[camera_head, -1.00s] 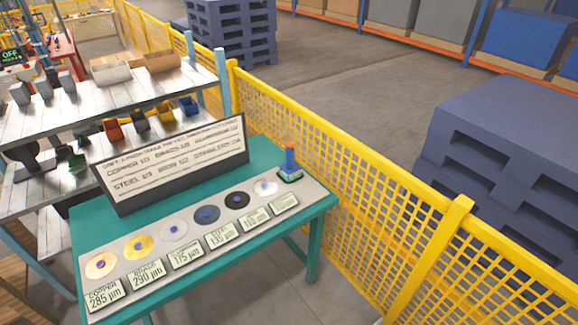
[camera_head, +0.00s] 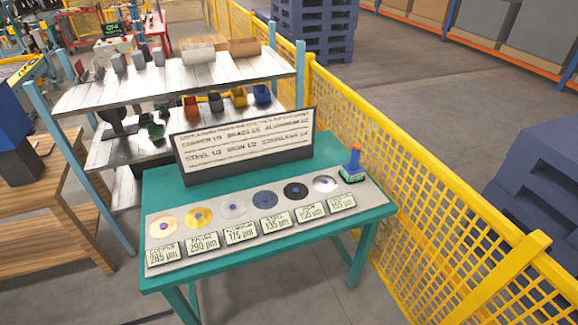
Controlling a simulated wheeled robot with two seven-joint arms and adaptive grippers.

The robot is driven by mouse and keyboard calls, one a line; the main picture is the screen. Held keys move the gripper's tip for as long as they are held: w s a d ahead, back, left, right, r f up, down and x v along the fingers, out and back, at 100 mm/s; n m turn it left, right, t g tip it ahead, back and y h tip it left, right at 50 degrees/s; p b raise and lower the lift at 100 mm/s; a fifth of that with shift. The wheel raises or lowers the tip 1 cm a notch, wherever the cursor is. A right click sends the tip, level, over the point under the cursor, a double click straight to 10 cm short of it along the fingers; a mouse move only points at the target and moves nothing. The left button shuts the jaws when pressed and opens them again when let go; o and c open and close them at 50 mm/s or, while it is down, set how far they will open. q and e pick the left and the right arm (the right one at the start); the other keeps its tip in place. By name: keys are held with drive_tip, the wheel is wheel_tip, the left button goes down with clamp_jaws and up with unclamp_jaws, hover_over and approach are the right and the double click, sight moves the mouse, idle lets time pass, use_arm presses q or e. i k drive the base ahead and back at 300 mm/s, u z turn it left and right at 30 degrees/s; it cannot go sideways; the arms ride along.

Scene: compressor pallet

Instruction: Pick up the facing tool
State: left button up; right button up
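A small upright blue tool with an orange tip (camera_head: 354,163) stands on a small base at the right end of the teal table (camera_head: 376,212). It may be the facing tool, but I cannot tell for sure. A row of several round discs (camera_head: 231,208) in copper, brass, grey and dark tones lies on a pale strip, with labelled thickness plates (camera_head: 241,232) in front. A dark-framed sign with text (camera_head: 243,149) stands behind the discs. Neither of my grippers is in view.
A metal shelf (camera_head: 130,88) with coloured bins (camera_head: 238,97) stands behind the table. A wooden bench (camera_head: 50,232) is at the left. A yellow mesh fence (camera_head: 420,180) runs along the right side. Grey floor (camera_head: 265,285) shows in front.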

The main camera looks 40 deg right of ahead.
sight(352, 172)
drive_tip(key=u, duration=1.35)
drive_tip(key=k, duration=1.55)
drive_tip(key=z, duration=2.15)
drive_tip(key=i, duration=0.45)
drive_tip(key=u, duration=0.1)
